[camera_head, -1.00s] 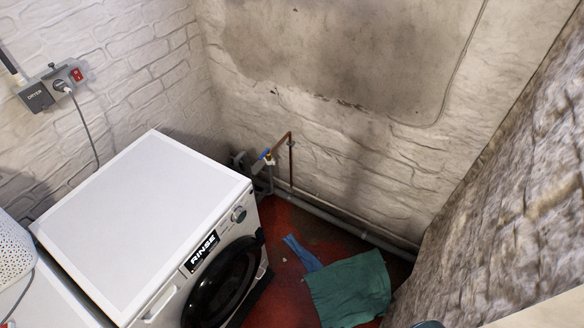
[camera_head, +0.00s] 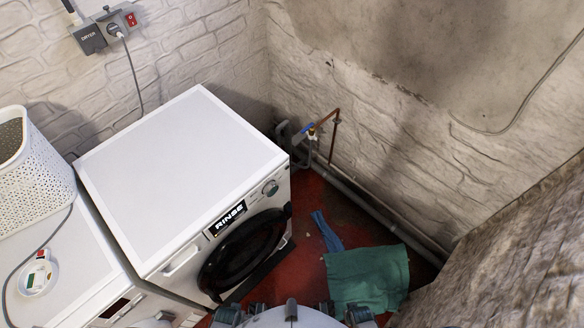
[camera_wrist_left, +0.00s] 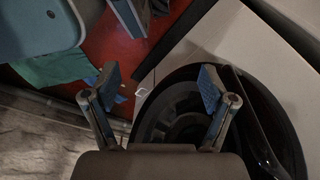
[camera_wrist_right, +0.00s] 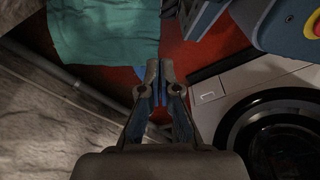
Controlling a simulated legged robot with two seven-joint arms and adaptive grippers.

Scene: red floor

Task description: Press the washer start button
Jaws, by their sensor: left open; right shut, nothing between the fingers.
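The white washer (camera_head: 180,165) stands at the left of the middle in the head view. Its front has a display (camera_head: 228,217) reading "RINSE", a round knob (camera_head: 270,187) and a dark round door (camera_head: 245,250). A start button cannot be made out for sure. In the left wrist view my left gripper (camera_wrist_left: 158,85) is open and empty, with the washer's door (camera_wrist_left: 175,115) behind its fingers. In the right wrist view my right gripper (camera_wrist_right: 152,70) is shut and empty, over the red floor, with the washer (camera_wrist_right: 270,78) to its right.
A second white machine (camera_head: 45,240) adjoins the washer at the left, bearing a perforated basket (camera_head: 40,180). A green cloth (camera_head: 368,277) and a blue cloth (camera_head: 326,232) lie on the floor. Pipes (camera_head: 370,208) run along the wall. A rough wall (camera_head: 510,240) bounds the right.

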